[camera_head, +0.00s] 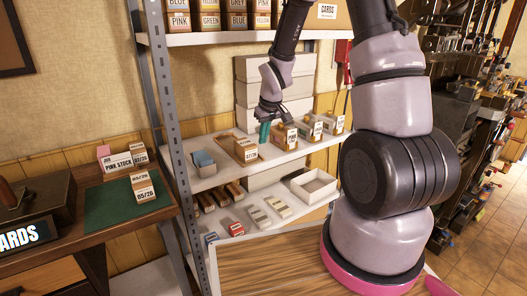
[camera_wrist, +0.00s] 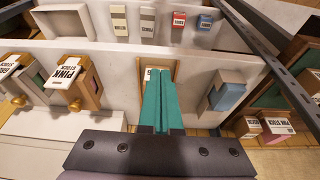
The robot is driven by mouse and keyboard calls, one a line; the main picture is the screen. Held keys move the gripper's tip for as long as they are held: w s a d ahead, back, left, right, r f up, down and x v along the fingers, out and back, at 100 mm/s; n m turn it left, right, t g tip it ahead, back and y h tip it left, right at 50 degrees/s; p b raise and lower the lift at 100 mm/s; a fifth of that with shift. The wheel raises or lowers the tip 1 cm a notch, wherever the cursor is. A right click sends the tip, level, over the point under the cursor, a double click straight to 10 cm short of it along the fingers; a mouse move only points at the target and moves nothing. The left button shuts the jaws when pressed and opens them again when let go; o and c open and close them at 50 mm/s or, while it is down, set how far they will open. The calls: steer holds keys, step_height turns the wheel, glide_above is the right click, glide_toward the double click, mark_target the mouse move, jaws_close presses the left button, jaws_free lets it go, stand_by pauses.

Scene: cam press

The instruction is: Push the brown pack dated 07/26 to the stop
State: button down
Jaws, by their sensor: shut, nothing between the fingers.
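My gripper (camera_head: 264,133) has teal fingers, shut and empty, just above the middle shelf. In the wrist view the shut fingers (camera_wrist: 163,102) reach down over a brown wooden holder (camera_wrist: 175,72) and hide most of what lies in it. A white label (camera_wrist: 151,73) shows beside the fingertips. In the head view a brown pack (camera_head: 246,150) with a white label lies there, left of and in front of the fingers; its date is too small to read surely. I cannot tell whether the fingers touch it. I cannot make out the stop.
A blue block (camera_head: 203,163) stands left on the same shelf (camera_head: 205,184). Labelled wooden dispensers, one marked PINK (camera_head: 284,137), stand to the right. Below are small packs and an empty white tray (camera_head: 313,184). A pack marked 05/26 (camera_head: 146,190) lies on a green mat (camera_head: 105,212) at left.

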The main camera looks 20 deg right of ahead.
mark_target(246, 150)
steer(key=x, duration=0.4)
steer(key=w+x, duration=0.1)
steer(key=x, duration=0.3)
steer(key=w+x, duration=0.1)
steer(key=x, duration=0.3)
steer(key=shift+w+a+r, duration=0.15)
steer(key=shift+r, duration=0.25)
steer(key=shift+w+a, duration=0.25)
steer(key=shift+w, duration=0.5)
